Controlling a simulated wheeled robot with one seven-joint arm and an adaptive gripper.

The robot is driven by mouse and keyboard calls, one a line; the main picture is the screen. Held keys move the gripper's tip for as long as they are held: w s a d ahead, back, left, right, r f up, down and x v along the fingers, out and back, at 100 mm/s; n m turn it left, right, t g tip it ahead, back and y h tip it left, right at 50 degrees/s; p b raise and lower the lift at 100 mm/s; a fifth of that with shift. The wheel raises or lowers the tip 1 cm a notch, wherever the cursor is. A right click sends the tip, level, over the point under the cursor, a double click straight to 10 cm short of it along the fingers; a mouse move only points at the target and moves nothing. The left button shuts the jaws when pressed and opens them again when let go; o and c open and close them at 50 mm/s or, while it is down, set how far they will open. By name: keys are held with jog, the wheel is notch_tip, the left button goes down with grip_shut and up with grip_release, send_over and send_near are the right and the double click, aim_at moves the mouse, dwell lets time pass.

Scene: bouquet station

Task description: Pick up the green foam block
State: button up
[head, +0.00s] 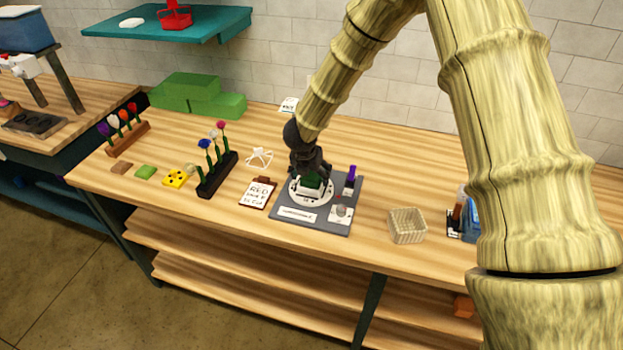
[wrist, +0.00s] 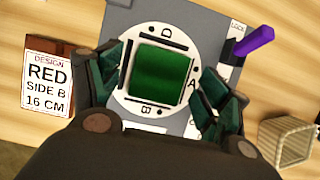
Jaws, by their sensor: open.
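A green foam block (wrist: 160,75) sits in the middle of a white round dial (wrist: 126,100) with letters around its edge. In the head view only a bit of dark green shows under my gripper (head: 311,176). My gripper (wrist: 160,95) is open above the dial, with a finger on the left and right of the block. There is a visible gap on each side, and its height above the block is hard to tell. Larger green blocks (head: 187,91) are stacked at the back left of the table. A small green piece (head: 145,172) lies farther forward.
The dial is on a grey board (head: 325,221) with a purple item (wrist: 254,41) at its right. A clipboard (head: 258,193) and a dark flower rack (head: 217,176) stand left. Table behind the board is mostly clear.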

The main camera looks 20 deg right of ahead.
jog(key=shift+f, duration=0.15)
jog(key=c, duration=1.2)
jog(key=shift+w, duration=0.1)
